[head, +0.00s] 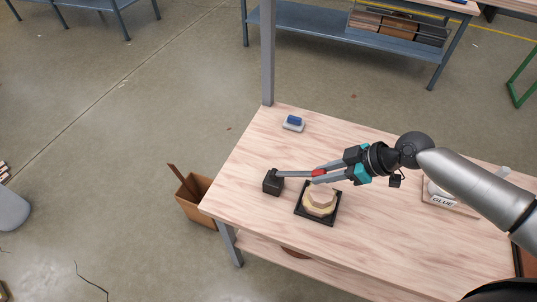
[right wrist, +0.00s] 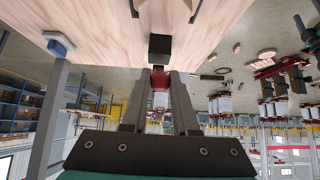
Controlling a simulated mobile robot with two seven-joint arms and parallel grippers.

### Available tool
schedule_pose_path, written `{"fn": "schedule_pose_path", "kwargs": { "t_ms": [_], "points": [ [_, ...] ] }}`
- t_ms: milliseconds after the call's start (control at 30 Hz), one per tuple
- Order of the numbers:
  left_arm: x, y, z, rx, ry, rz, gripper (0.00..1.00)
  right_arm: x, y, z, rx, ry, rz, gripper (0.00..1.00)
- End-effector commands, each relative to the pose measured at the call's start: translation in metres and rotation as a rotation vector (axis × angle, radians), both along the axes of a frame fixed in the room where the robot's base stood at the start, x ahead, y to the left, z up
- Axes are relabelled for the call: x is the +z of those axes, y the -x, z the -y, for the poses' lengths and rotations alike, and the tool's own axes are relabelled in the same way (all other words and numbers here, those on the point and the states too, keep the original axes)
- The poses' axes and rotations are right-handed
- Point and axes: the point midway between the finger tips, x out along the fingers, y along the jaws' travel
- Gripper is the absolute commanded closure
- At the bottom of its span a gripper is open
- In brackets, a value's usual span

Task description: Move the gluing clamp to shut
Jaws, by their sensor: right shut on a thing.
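The gluing clamp has a black block (head: 272,183) on the table, a grey lever arm (head: 295,174) reaching out to the right, and a red handle (head: 319,173). My right gripper (head: 321,172) is shut on the red handle. In the right wrist view, the red handle (right wrist: 160,80) sits between the fingers, with the black block (right wrist: 160,47) straight ahead. The lever passes just behind a stack of pale wooden pieces (head: 320,199) on a black tray (head: 302,213). I cannot tell its height over the stack. My left gripper is out of view.
A blue and white item (head: 293,123) lies near the table's back left corner, close to a grey post (head: 267,60). A glue container (head: 441,202) stands at the right, partly behind my arm. A brown bin (head: 196,208) is on the floor left of the table (head: 250,135).

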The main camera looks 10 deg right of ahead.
Motion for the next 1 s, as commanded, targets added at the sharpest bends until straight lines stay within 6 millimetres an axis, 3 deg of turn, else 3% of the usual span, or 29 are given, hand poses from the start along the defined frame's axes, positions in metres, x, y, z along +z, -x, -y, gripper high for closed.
{"fn": "schedule_pose_path", "kwargs": {
  "t_ms": [500, 1000],
  "points": [
    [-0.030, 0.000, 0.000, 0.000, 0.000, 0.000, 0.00, -0.037, 0.009, 0.013, 0.001, 0.005, -0.006, 1.00],
    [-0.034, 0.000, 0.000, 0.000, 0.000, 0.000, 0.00, -0.041, 0.010, 0.014, 0.001, 0.005, -0.005, 1.00]
  ]
}}
